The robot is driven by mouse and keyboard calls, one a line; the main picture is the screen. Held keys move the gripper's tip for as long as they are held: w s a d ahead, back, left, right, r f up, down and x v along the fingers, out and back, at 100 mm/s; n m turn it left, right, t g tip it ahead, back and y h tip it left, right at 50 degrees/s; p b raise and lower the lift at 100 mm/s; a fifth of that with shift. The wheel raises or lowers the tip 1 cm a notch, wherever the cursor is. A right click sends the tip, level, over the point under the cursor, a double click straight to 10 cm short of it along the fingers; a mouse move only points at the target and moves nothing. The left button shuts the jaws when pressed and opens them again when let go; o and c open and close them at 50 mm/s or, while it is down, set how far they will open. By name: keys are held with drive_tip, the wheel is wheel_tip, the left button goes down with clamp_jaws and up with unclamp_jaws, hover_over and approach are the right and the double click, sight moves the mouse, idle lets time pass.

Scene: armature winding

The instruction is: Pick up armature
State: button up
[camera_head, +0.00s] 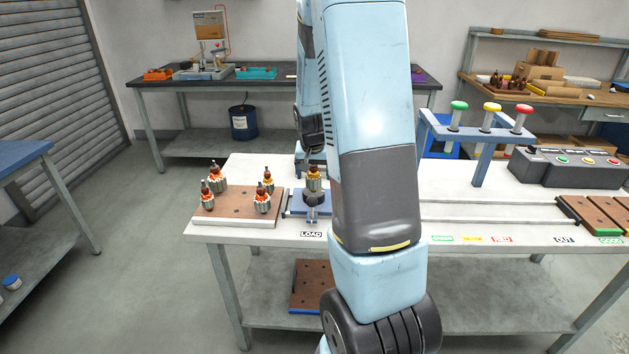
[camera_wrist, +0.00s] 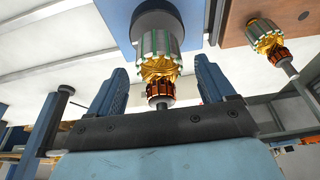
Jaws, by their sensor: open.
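An armature (camera_head: 314,182) with a copper winding and orange-brown commutator stands upright in the blue LOAD fixture (camera_head: 296,206). In the wrist view the same armature (camera_wrist: 157,67) shows large, with its base in the dark round holder of the fixture (camera_wrist: 115,12). My gripper (camera_wrist: 161,70) is open, with one blue finger on each side of this armature. Gaps show between the fingers and the armature, and nothing is gripped. In the head view my arm hides most of the gripper.
Several armatures stand on a brown pegboard (camera_head: 234,214) left of the fixture; one (camera_wrist: 268,40) shows at right in the wrist view. A blue stand with green, yellow and red knobs (camera_head: 489,107) and a grey button box (camera_head: 575,167) are on the right of the white table.

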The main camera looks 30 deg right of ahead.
drive_tip(key=shift+f, duration=0.25)
drive_tip(key=c, duration=1.4)
drive_tip(key=shift+w+r, duration=0.1)
drive_tip(key=shift+r, duration=0.05)
drive_tip(key=shift+r, duration=0.35)
wheel_tip(320, 180, up, 2)
drive_tip(key=shift+r, duration=0.25)
drive_tip(key=s+r, duration=0.3)
drive_tip(key=s, duration=0.1)
drive_tip(key=s+r, duration=0.3)
drive_tip(key=s, duration=0.2)
drive_tip(key=s+a+r, duration=0.1)
drive_tip(key=s+r, duration=0.2)
drive_tip(key=s, duration=0.2)
drive_tip(key=shift+r, duration=0.3)
